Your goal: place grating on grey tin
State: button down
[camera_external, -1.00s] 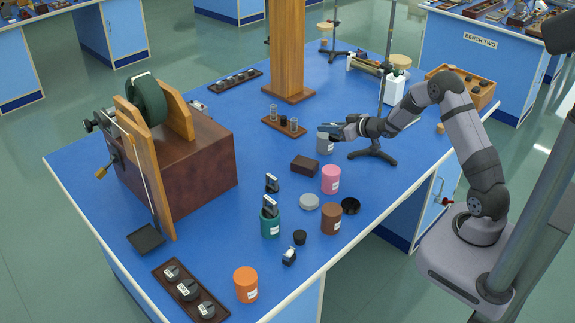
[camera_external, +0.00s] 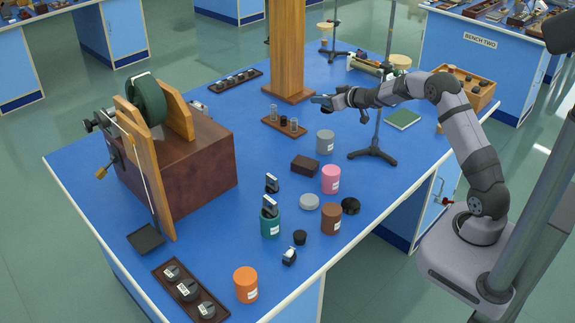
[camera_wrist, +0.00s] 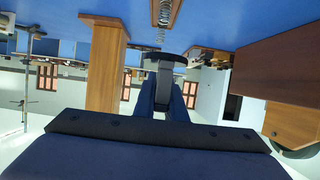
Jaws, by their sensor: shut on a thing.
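The grey tin (camera_external: 325,142) stands upright on the blue bench, right of the middle, with nothing visible on its top. My gripper (camera_external: 322,101) is above and beyond the tin in the picture, apart from it. It is shut on a small dark grey piece (camera_wrist: 165,62), seen between the fingers in the wrist view. I cannot tell for sure whether this piece is the grating. Similar small dark mounts with pale plates stand on the teal tin (camera_external: 270,228), behind it (camera_external: 272,183), and near the front edge (camera_external: 289,256).
A pink tin (camera_external: 331,179), brown tin (camera_external: 331,219), brown box (camera_external: 305,166) and grey disc (camera_external: 309,202) stand near the grey tin. A wooden post (camera_external: 287,50) and a rack with glass tubes (camera_external: 284,125) are close to my gripper. A stand (camera_external: 372,153) is at right.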

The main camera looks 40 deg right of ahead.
notch_tip(320, 180, down, 10)
dwell(0.8)
jog(key=c, duration=1.8)
grip_release()
jog(key=shift+f, duration=0.1)
jog(key=shift+s+r, duration=0.2)
jog(key=shift+r, duration=0.05)
jog(key=b+v, duration=0.2)
jog(key=v, duration=0.9)
jog(key=shift+s+r, duration=0.15)
jog(key=shift+s, duration=0.15)
